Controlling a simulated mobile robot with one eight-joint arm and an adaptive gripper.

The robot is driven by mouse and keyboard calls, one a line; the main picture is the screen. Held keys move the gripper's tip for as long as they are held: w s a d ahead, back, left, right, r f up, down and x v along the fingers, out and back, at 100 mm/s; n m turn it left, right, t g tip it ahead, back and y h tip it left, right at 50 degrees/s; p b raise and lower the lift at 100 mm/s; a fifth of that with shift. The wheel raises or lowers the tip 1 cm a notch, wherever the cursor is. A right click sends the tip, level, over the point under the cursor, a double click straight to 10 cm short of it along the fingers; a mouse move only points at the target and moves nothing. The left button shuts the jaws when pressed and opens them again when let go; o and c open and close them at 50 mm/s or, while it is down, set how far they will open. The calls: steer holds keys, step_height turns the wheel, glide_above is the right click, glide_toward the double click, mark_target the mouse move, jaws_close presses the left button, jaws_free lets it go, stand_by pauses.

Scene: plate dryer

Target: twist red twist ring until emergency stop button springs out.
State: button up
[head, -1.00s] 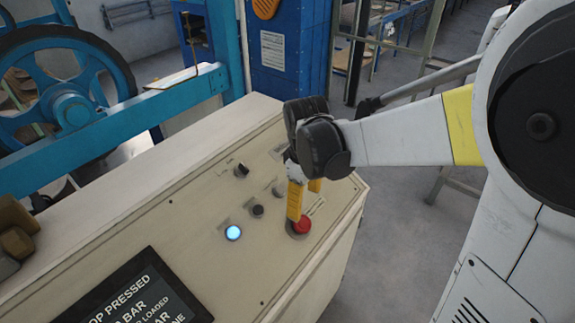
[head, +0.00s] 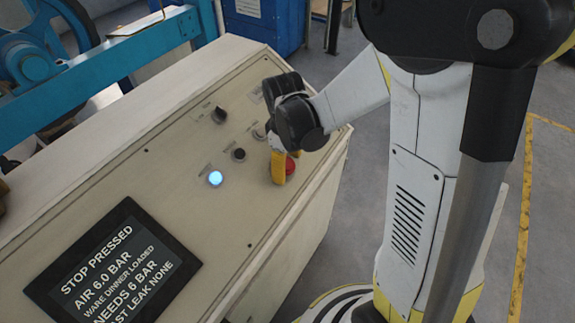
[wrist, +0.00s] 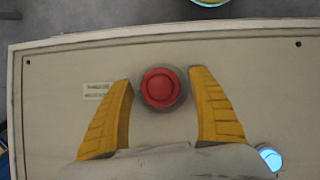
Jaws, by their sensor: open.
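The red emergency stop button (head: 291,167), with its round twist ring, sits near the right edge of the beige control panel. In the wrist view the red button (wrist: 161,87) is seen face-on, with a raised centre inside the ring and a grey collar around it. My gripper (wrist: 163,82) is open, with one yellow finger on each side of the button and visible gaps between. In the head view my gripper (head: 281,165) points down at the button, and a yellow finger partly hides it. I cannot tell the exact finger height.
A dark screen (head: 115,268) reads "STOP PRESSED" and "AIR 6.0 BAR". A lit blue-white button (head: 215,179), a black knob (head: 239,154) and a black selector (head: 219,115) share the panel. Blue machinery (head: 90,80) stands behind. Floor is clear at right.

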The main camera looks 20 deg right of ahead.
steer(key=c, duration=1.2)
steer(key=shift+m, duration=0.3)
steer(key=shift+m+g+y+b, duration=0.35)
steer(key=shift+m+g+y, duration=0.25)
steer(key=shift+m, duration=0.5)
steer(key=shift+m+g+y+b, duration=0.35)
steer(key=shift+m+y, duration=0.75)
steer(key=shift+m, duration=0.7)
